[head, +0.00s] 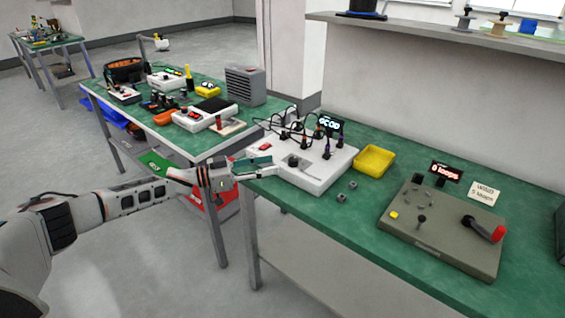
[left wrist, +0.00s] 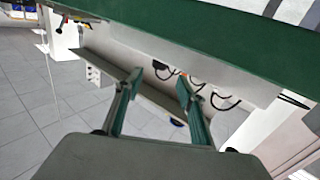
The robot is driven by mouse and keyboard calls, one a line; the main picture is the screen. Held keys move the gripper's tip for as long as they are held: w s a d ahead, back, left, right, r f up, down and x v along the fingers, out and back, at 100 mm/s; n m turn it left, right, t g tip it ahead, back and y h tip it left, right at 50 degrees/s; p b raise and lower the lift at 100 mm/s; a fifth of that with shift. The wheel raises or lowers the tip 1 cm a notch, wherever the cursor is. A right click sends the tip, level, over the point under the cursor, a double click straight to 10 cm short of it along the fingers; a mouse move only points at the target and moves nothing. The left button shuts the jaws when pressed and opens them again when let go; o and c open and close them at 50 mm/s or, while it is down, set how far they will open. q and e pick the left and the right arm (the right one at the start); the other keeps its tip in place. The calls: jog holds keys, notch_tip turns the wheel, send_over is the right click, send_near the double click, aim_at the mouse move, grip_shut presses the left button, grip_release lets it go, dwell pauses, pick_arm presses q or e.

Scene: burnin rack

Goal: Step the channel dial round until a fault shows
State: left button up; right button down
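A white box (head: 318,183) stands on the green bench, with a dark dial (head: 293,161) on its near left part. Several black cables plug into its top. A small display (head: 331,124) behind it shows glowing pale characters too small to read surely. My left gripper (head: 262,167) is at the box's left side, close to the dial; I cannot tell whether it touches. In the left wrist view the two fingers of my left gripper (left wrist: 158,84) stand apart with nothing between them. My right gripper is in neither view.
A yellow tray (head: 374,161) sits right of the white box, with small grey blocks (head: 347,191) in front. A grey-brown panel (head: 440,235) with a red-ended lever (head: 485,228) and a red-lettered display (head: 446,172) stands further right. A second cluttered bench (head: 150,128) is behind left.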

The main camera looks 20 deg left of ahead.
pick_arm(q)
jog(key=shift+v, duration=1.65)
jog(key=shift+s, duration=0.1)
